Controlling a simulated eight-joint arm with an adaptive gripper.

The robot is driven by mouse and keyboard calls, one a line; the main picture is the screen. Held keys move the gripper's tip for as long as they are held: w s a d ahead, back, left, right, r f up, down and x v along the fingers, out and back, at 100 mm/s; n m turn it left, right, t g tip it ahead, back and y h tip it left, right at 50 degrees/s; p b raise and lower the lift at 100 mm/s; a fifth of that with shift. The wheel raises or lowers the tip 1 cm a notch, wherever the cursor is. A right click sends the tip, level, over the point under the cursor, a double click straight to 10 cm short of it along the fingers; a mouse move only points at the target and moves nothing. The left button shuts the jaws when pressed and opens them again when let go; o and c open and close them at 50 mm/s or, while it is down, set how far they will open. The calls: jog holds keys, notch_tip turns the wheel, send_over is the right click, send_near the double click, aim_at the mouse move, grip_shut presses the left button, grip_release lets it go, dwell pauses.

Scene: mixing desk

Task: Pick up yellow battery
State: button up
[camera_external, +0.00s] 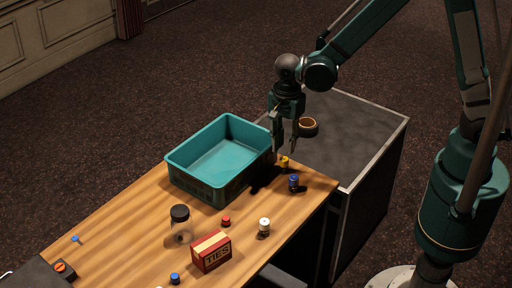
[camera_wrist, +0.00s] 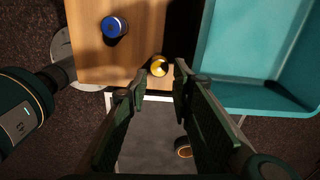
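The yellow battery (camera_external: 284,162) stands on the wooden desk near its far right corner, beside the teal bin. In the wrist view the yellow battery (camera_wrist: 158,66) shows end-on, just beyond and between my fingertips. My gripper (camera_external: 286,148) points down above it, open and empty. In the wrist view the two fingers of my gripper (camera_wrist: 157,85) are spread apart. I cannot tell the exact height of the fingertips above the battery.
A teal bin (camera_external: 178,168) stands close left of the gripper. A blue battery (camera_external: 293,184) stands nearby. A jar (camera_external: 181,226), red box (camera_external: 211,251), white cylinder (camera_external: 264,227) and small red item (camera_external: 226,221) are nearer. A dark surface (camera_external: 360,130) adjoins, bearing a round container (camera_external: 308,127).

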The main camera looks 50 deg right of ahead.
aim_at(284, 159)
jog(key=shift+f, duration=1.3)
jog(key=shift+s+a+f+b, duration=0.1)
jog(key=shift+f+b, duration=0.5)
jog(key=shift+f, duration=2)
jog(key=c, duration=0.6)
